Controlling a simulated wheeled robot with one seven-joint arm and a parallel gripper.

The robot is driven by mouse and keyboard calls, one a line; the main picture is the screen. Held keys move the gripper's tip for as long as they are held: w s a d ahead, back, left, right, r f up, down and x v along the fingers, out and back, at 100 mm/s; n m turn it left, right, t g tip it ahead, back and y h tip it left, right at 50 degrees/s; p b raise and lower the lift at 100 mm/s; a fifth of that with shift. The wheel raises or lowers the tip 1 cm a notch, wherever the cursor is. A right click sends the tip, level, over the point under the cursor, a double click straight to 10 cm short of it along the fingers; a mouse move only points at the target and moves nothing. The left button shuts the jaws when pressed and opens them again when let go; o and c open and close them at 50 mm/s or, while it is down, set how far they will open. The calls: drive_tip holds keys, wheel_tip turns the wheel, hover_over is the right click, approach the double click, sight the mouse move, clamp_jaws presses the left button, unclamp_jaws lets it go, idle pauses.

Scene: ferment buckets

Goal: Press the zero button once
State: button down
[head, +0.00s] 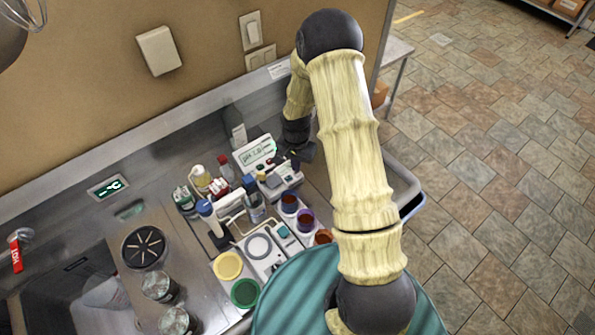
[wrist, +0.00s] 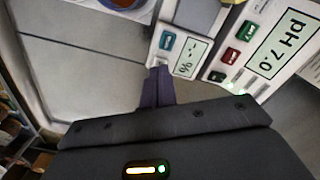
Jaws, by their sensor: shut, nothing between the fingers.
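My gripper (wrist: 157,72) is shut and empty, its dark fingertips together at the edge of a small white meter. That meter has a blue-teal button (wrist: 167,42) and a small display (wrist: 190,58) showing dashes and a percent sign. The fingertips appear just short of the button; whether they touch the meter I cannot tell. Beside it is the pH meter (wrist: 285,45), with green and red buttons and a display reading pH 7.0. In the head view my gripper (head: 296,162) is over the right side of these instruments (head: 280,180). No button label reading zero is legible.
Bottles (head: 226,168) and dark red cups (head: 305,218) crowd around the instruments. Yellow (head: 228,265) and green (head: 245,292) lids lie in front. A sink is at left.

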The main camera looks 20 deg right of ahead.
drive_tip(key=shift+d+f, duration=0.1)
drive_tip(key=shift+f+b, duration=0.3)
drive_tip(key=shift+f+b, duration=0.5)
drive_tip(key=shift+f, duration=0.15)
drive_tip(key=shift+r+p, duration=1.95)
drive_tip(key=shift+r, duration=1.1)
drive_tip(key=c, duration=2.2)
unclamp_jaws()
